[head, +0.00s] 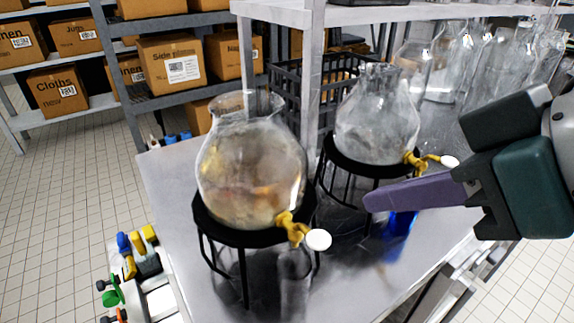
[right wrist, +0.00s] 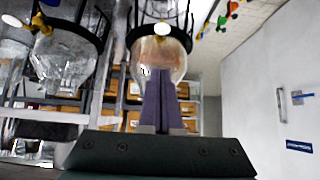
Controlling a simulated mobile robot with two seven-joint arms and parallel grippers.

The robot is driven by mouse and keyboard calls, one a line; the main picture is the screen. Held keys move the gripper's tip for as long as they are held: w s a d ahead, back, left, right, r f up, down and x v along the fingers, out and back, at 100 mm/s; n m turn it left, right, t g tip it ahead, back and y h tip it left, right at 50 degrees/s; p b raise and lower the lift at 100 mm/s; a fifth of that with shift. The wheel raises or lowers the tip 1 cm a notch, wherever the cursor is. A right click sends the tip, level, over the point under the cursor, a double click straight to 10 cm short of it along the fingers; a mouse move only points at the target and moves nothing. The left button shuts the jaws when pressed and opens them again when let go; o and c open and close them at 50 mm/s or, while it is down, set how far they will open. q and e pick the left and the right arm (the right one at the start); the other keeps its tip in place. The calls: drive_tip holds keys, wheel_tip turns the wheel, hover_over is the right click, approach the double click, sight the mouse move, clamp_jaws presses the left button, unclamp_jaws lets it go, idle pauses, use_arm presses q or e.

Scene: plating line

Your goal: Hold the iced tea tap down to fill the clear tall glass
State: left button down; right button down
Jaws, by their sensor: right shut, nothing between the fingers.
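The left dispenser (head: 250,170) is a round glass jar with pale amber liquid, on a black wire stand. Its yellow tap (head: 290,228) has a white knob (head: 318,240). A clear tall glass (head: 295,285) stands upright beneath this tap, hard to make out against the metal. My right gripper (head: 372,198) has purple fingers, shut and empty, to the right of the knob and apart from it. In the right wrist view, which is upside down, the shut fingers (right wrist: 160,75) point towards the amber jar (right wrist: 158,55). My left gripper is not in view.
A second dispenser (head: 375,125) with clear contents stands behind right, with its own tap (head: 415,160) and a blue glass (head: 400,222) below, partly behind my fingers. Several clear pitchers (head: 490,65) crowd the back right. A shelf post (head: 313,75) rises behind the jars.

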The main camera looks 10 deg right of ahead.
hover_over(314, 233)
drive_tip(key=s+d, duration=0.1)
drive_tip(key=s, duration=0.2)
wheel_tip(314, 233, down, 7)
drive_tip(key=shift+w+f, duration=0.2)
drive_tip(key=shift+f, duration=1.7)
